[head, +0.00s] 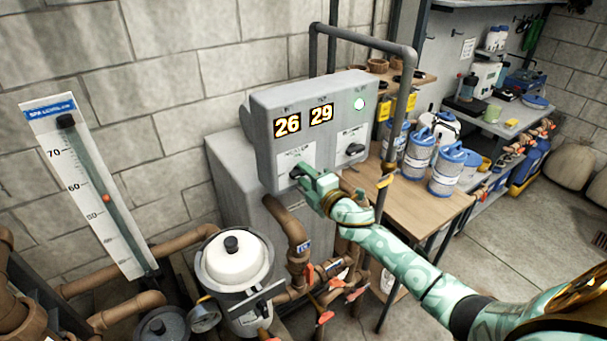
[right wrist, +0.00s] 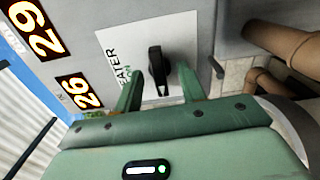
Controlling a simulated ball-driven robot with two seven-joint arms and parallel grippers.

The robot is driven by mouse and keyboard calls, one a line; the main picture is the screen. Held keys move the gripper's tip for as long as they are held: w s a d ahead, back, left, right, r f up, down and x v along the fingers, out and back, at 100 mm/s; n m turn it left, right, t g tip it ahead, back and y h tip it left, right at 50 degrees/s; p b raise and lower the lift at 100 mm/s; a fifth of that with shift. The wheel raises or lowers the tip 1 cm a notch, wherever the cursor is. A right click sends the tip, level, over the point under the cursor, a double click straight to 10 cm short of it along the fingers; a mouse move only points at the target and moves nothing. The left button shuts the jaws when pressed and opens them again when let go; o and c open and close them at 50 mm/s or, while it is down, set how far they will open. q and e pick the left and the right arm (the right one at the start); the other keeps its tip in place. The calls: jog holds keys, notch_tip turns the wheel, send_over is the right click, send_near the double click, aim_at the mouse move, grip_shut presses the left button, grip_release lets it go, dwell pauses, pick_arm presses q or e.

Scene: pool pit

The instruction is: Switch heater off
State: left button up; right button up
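The black heater knob (right wrist: 156,68) sits on a white plate (right wrist: 135,45) with the partly hidden word "HEATER". In the head view the knob is mostly hidden by my right gripper (head: 304,180). In the right wrist view my right gripper (right wrist: 159,80) is open, one green finger on each side of the knob, with gaps visible. A second black knob (head: 354,149) is on the box's right. My left gripper is not in view.
Brown pipes with red-handled valves (head: 325,317) and a white-lidded filter (head: 235,260) stand below the box. A grey pipe frame (head: 383,160) rises close to my right arm. A wooden table (head: 420,207) with blue-lidded tubs stands to the right.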

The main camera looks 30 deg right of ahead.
jog(key=s+p, duration=0.1)
jog(key=s, duration=0.6)
jog(key=shift+d, duration=0.3)
